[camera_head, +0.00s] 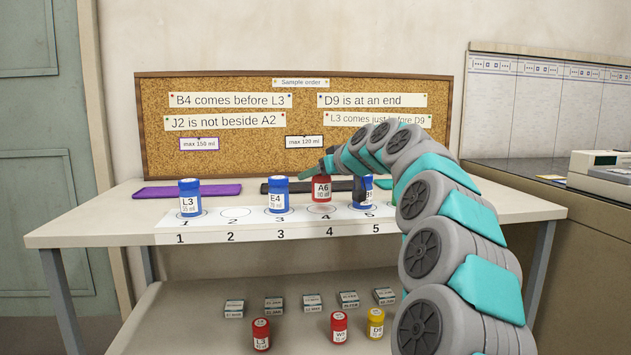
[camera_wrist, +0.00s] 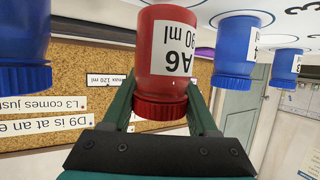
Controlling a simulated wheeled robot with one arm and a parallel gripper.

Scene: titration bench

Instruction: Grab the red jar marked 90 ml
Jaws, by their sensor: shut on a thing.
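The red jar (camera_head: 321,190), labelled A6, is at spot 4 on the white numbered strip (camera_head: 215,236) on the bench. In the wrist view, which is upside down, the red jar (camera_wrist: 168,45) shows its label A6, 90 ml. My gripper (camera_wrist: 161,88) is shut on it, one finger on each side near its red cap. The jar looks upright; whether its base touches the strip I cannot tell. In the head view my wrist partly hides the grip.
Spot 2 is empty. Purple (camera_head: 189,192) and dark mats lie behind. Several jars and boxes sit on the lower shelf (camera_head: 190,300).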

